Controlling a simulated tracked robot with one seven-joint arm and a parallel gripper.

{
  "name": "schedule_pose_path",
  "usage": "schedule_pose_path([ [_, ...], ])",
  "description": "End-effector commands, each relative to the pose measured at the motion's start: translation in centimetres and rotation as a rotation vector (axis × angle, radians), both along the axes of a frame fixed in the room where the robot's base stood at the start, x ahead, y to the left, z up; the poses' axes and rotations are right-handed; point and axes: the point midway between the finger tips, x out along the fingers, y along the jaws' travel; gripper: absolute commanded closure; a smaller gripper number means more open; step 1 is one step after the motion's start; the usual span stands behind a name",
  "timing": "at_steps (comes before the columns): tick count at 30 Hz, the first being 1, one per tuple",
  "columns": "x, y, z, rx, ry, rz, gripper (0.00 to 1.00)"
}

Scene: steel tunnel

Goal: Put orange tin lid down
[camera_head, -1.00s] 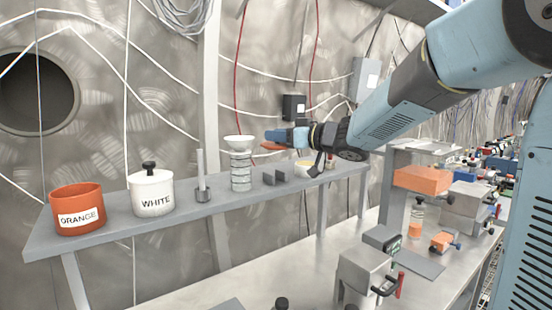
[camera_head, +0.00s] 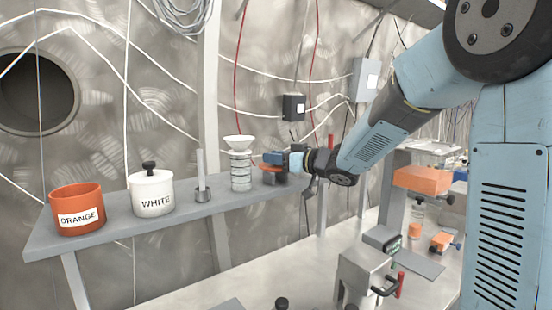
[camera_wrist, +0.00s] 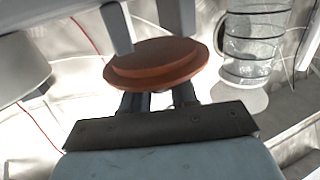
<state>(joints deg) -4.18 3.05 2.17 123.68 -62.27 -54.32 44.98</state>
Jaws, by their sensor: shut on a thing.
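The orange tin lid (camera_head: 270,168) is held by my gripper (camera_head: 277,158) just above the shelf, right of the ribbed glass column. In the wrist view the lid (camera_wrist: 158,62) is a flat orange-brown disc, seen at a slant, at the tips of my gripper (camera_wrist: 160,92). Two small grey upright blocks, left (camera_wrist: 117,25) and right (camera_wrist: 178,15), stand close to it, and the left one overlaps its edge. I cannot tell whether the lid touches them. The orange tin (camera_head: 78,210), labelled ORANGE, stands open at the shelf's left end.
The shelf (camera_head: 115,225) also holds the lidded white tin (camera_head: 150,192), a grey post on a base (camera_head: 202,180) and the ribbed glass column with a white funnel (camera_head: 240,165).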

Motion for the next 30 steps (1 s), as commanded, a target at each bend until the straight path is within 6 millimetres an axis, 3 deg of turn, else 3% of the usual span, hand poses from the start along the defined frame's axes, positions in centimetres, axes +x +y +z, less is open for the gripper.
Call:
schedule_pose_path([
  [12,0.03,-0.06,-1.0,0.0,0.001,-0.001,1.0],
  [13,0.03,-0.05,-0.99,-0.001,0.001,-0.001,0.7],
  [18,0.05,-0.13,-0.96,-0.001,0.001,-0.002,0.54],
  [21,0.05,-0.15,-0.96,-0.001,0.001,-0.002,0.47],
  [30,0.04,-0.14,-0.55,0.0,-0.001,-0.002,0.47],
])
